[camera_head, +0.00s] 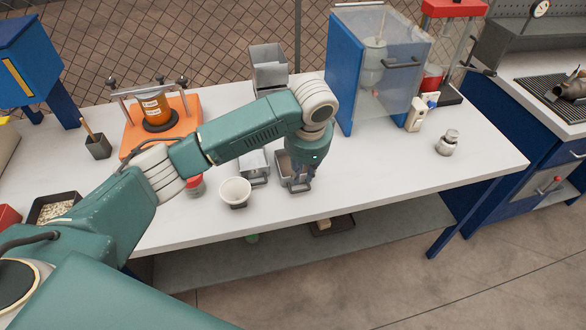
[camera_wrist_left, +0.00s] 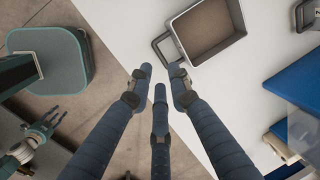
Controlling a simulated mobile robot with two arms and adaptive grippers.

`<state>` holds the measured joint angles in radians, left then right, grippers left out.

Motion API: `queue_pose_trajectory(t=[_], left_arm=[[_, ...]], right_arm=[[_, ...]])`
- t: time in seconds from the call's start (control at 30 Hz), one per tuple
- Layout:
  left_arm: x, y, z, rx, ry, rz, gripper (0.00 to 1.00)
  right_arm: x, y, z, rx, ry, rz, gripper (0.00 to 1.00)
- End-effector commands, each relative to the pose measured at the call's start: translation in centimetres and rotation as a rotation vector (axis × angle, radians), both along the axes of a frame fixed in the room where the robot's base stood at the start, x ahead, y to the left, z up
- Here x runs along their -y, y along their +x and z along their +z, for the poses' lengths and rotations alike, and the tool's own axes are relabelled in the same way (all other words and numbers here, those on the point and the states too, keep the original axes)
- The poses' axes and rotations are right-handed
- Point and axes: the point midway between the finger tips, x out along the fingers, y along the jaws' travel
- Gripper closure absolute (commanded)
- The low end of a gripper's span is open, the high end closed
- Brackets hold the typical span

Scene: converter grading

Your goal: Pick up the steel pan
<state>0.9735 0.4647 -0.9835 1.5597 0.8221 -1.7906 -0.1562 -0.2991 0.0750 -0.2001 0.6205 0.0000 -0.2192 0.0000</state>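A blue cabinet with a clear front (camera_head: 345,75) stands behind. A metal jar (camera_head: 449,142) is at right. The bench between pan and jar is clear.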

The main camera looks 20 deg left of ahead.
Motion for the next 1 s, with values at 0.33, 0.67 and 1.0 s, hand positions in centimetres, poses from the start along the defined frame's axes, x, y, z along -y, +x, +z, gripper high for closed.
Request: queue_pose_trajectory(t=[0.33, 0.67, 1.0], left_arm=[[-0.5, 0.5, -4.1, -0.001, 0.0, 0.0, 0.81], [-1.1, 0.9, -8.4, -0.003, 0.001, 0.0, 0.81], [-1.2, 1.1, -9.2, 0.0, -0.001, -0.001, 0.85]], right_arm=[[0.6, 0.0, 1.0, 0.0, -0.007, 0.001, 0.6], [0.7, 0.0, 2.8, -0.001, -0.008, 0.001, 0.6], [0.6, -0.1, 2.8, -0.001, -0.008, 0.001, 0.6]])
